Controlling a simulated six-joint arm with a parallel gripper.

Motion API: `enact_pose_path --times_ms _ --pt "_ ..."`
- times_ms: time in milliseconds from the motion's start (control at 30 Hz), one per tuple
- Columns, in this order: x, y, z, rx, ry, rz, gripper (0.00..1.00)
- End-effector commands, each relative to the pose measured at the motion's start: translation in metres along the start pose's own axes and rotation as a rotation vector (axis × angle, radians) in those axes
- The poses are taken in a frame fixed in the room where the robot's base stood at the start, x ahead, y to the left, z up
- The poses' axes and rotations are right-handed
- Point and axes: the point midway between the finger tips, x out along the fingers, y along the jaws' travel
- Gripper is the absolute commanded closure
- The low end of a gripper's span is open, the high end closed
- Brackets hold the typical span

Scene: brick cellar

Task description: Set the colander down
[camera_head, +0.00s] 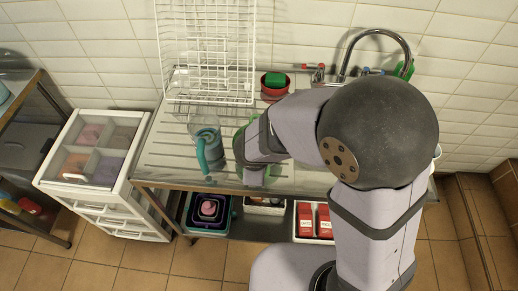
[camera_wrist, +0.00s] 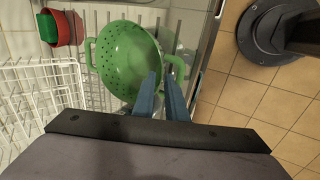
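The green colander (camera_wrist: 125,55) shows in the wrist view, its open top facing the camera, with a loop handle on each side. My gripper (camera_wrist: 161,76) has its two blue fingers close together at the colander's right rim, one on the inner side and one outside; it looks shut on that rim. In the head view my arm hides most of the colander (camera_head: 240,140), and only green edges show beside the wrist, over the ribbed metal drainboard (camera_head: 165,150). I cannot tell whether its base touches the drainboard.
A teal-handled clear jug (camera_head: 207,150) stands left of the colander. A white wire rack (camera_head: 205,60) is behind, with a red bowl holding a green item (camera_head: 274,85) to its right. The tap (camera_head: 375,35) rises at the back right. The drainboard's front left is clear.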

Motion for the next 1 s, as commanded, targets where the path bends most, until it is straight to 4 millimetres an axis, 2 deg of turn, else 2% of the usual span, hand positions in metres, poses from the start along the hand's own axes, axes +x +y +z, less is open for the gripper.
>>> enact_pose_path --times_ms 433,767,833,1000 --pt "0.047 -0.002 -0.003 0.002 -0.002 -0.001 0.88" --pt "0.051 -0.001 -0.004 0.001 0.0 -0.001 0.88" --pt "0.051 -0.001 -0.004 0.001 -0.001 -0.001 1.0" --pt "0.051 -0.001 -0.004 0.001 0.0 0.0 1.0"
